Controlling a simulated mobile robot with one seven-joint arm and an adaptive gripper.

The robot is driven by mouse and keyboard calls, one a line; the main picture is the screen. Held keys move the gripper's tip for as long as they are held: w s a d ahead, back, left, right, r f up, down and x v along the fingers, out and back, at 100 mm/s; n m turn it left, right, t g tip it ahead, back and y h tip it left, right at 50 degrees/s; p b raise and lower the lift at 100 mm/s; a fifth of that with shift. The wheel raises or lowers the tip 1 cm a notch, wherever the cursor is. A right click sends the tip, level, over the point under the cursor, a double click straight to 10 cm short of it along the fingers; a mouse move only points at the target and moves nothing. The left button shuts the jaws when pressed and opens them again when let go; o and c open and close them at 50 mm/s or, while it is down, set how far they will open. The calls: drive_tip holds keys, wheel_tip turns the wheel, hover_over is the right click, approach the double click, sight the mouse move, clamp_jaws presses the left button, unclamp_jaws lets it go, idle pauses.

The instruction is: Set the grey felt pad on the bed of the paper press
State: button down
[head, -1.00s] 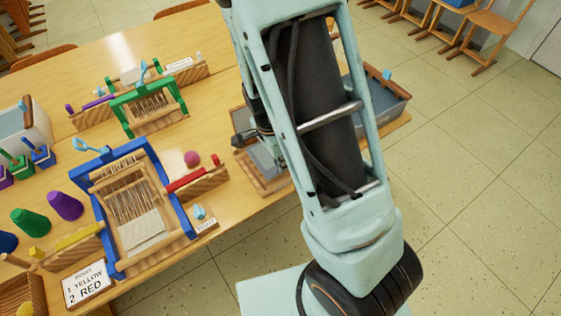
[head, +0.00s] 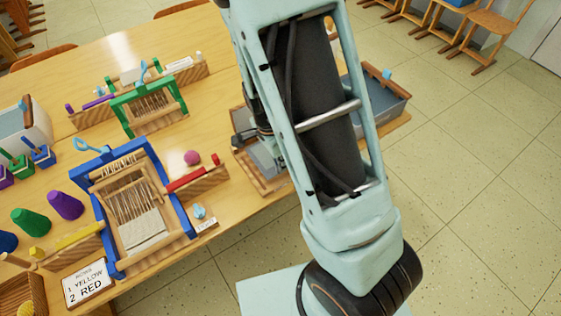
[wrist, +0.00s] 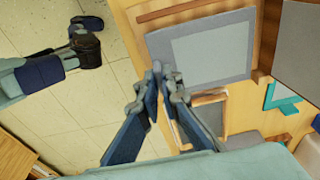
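In the wrist view a flat lighter grey rectangle (wrist: 212,50) lies within a darker grey border (wrist: 165,42), with wood along its far side. I cannot tell for sure which grey is the felt pad and which is the press bed. My gripper (wrist: 163,72) is over the left edge of this grey area. Its fingertips are close together with a narrow gap, and I cannot see whether something thin is between them. In the head view the grey slab (head: 265,160) shows in a wooden tray at the table edge, and my arm hides much of it.
A grey basin (head: 385,100) stands right of my arm. A blue loom (head: 110,262) and a green loom (head: 182,95) stand to the left. In the wrist view a wooden frame (wrist: 222,96) and a teal piece (wrist: 283,100) lie near the grey area. Open floor is beyond the table edge.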

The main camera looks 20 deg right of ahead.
drive_tip(key=shift+f, duration=0.2)
drive_tip(key=shift+f+b, duration=0.45)
drive_tip(key=shift+f, duration=0.05)
drive_tip(key=shift+f+b, duration=0.4)
drive_tip(key=shift+f, duration=0.3)
idle(0.8)
idle(0.4)
drive_tip(key=c, duration=2.1)
unclamp_jaws()
drive_tip(key=shift+r, duration=0.15)
drive_tip(key=r, duration=0.4)
drive_tip(key=a+r, duration=0.1)
drive_tip(key=r, duration=0.6)
drive_tip(key=shift+s+a+r, duration=0.3)
drive_tip(key=shift+a+r, duration=0.05)
drive_tip(key=shift+a, duration=0.1)
